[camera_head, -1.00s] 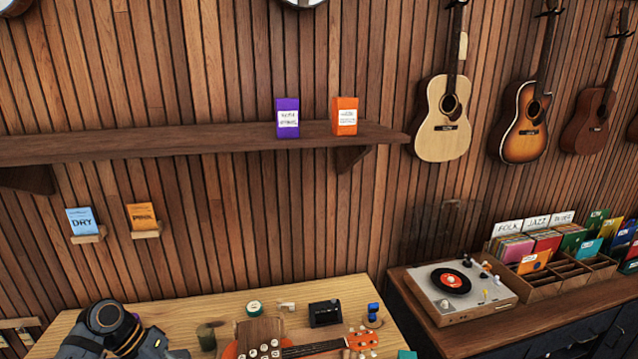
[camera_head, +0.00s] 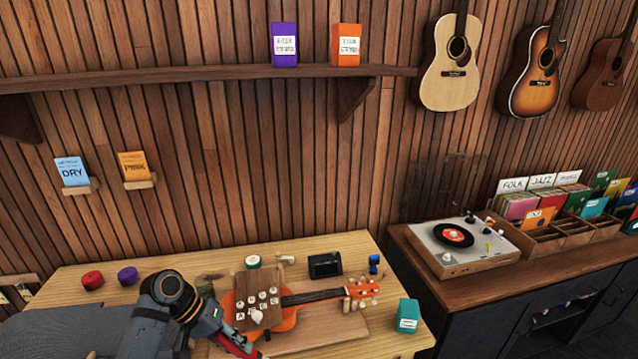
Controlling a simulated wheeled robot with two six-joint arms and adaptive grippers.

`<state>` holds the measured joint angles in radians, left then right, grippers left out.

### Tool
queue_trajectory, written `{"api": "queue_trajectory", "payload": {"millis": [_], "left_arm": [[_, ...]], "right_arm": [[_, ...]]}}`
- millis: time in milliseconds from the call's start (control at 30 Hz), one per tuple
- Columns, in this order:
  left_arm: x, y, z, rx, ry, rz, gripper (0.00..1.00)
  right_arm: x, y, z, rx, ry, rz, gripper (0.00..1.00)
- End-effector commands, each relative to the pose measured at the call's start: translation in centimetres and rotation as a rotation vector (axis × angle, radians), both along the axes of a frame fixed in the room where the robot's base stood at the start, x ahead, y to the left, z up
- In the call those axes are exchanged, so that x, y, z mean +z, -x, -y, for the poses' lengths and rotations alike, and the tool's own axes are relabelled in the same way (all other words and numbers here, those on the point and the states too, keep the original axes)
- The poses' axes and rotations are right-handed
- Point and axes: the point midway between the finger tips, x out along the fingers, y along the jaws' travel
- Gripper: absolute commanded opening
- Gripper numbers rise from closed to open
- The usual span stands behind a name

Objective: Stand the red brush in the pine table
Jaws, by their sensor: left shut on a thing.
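The pine table (camera_head: 354,247) is the light wooden bench along the bottom of the view. My left gripper (camera_head: 226,340) is low over its front part, left of centre. A slim red piece, which looks like the red brush (camera_head: 238,347), lies slanted at the jaws, and the gripper is shut on it. The brush's lower end runs towards the bottom edge, and the rest is hidden by the gripper. I cannot make out a hole for it in the table. My right gripper is not in view.
A teal box (camera_head: 408,315), black box (camera_head: 325,265), red tub (camera_head: 92,280) and purple tub (camera_head: 127,275) stand on the table.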

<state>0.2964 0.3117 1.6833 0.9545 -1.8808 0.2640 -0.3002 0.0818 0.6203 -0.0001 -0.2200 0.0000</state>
Motion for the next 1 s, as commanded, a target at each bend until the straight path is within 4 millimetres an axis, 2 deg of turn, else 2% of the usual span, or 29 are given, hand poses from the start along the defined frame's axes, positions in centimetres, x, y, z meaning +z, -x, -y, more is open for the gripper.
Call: {"api": "queue_trajectory", "payload": {"millis": [33,100,467,533,767,1000], "left_arm": [[-2.1,0.0,0.0,0.0,0.0,0.0,0.0],[-2.8,0.0,0.0,0.0,0.0,0.001,0.0],[-3.0,0.0,0.0,0.0,0.0,0.0,0.0],[-3.0,0.0,0.0,0.0,0.0,0.0,0.0],[-1.7,0.0,0.0,0.001,0.0,0.001,0.0],[0.9,0.0,0.0,0.0,0.0,0.0,0.0]], "right_arm": [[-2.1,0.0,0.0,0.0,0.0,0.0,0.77],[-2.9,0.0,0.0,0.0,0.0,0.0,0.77],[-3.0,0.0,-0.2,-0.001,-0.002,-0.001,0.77],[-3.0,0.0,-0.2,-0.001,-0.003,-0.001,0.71],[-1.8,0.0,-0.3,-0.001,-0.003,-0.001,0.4],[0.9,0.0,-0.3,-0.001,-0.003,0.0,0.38]]}}
